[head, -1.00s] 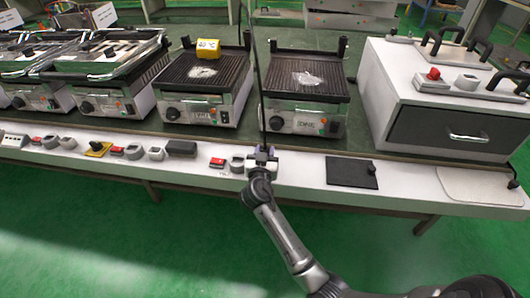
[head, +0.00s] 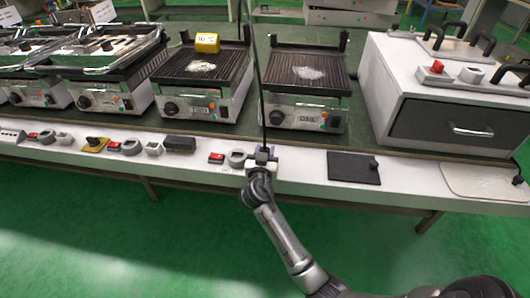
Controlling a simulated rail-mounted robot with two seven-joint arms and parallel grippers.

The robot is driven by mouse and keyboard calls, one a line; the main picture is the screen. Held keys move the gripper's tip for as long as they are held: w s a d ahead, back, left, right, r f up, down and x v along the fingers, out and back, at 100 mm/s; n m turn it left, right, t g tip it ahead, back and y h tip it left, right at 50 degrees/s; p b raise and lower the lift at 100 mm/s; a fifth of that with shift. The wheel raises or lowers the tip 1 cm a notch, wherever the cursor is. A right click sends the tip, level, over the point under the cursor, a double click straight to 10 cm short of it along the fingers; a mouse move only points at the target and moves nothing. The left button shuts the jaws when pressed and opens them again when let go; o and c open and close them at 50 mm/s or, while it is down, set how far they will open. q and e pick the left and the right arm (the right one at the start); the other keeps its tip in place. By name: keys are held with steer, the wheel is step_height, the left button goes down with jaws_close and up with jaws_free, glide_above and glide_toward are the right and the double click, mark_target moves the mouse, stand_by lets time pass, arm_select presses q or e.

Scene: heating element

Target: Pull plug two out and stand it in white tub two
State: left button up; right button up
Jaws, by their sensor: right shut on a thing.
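My right gripper (head: 262,161) is low over the front strip of the bench, shut on a small dark plug that it largely hides. A long thin black cable (head: 260,90) runs up from the gripper past the top of the picture. A grey round fitting (head: 236,159) and a red switch (head: 216,158) are just left of the gripper. A small white tub (head: 153,149) stands further left on the strip. I cannot read which tub is two, or tell whether the plug touches anything below. My left gripper is not in view.
The grill marked TWO (head: 204,82) and another grill (head: 306,85) stand behind the strip. A black plate (head: 354,168) lies to the right, before a large white cabinet (head: 445,95). Some bare strip lies between gripper and plate.

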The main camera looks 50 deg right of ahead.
steer(key=shift+f, duration=0.15)
steer(key=o, duration=1)
steer(key=shift+s, duration=0.1)
steer(key=shift+s+a, duration=0.1)
steer(key=shift+a, duration=0.2)
steer(key=p+v, duration=0.4)
steer(key=v, duration=0.9)
steer(key=shift+s, duration=0.15)
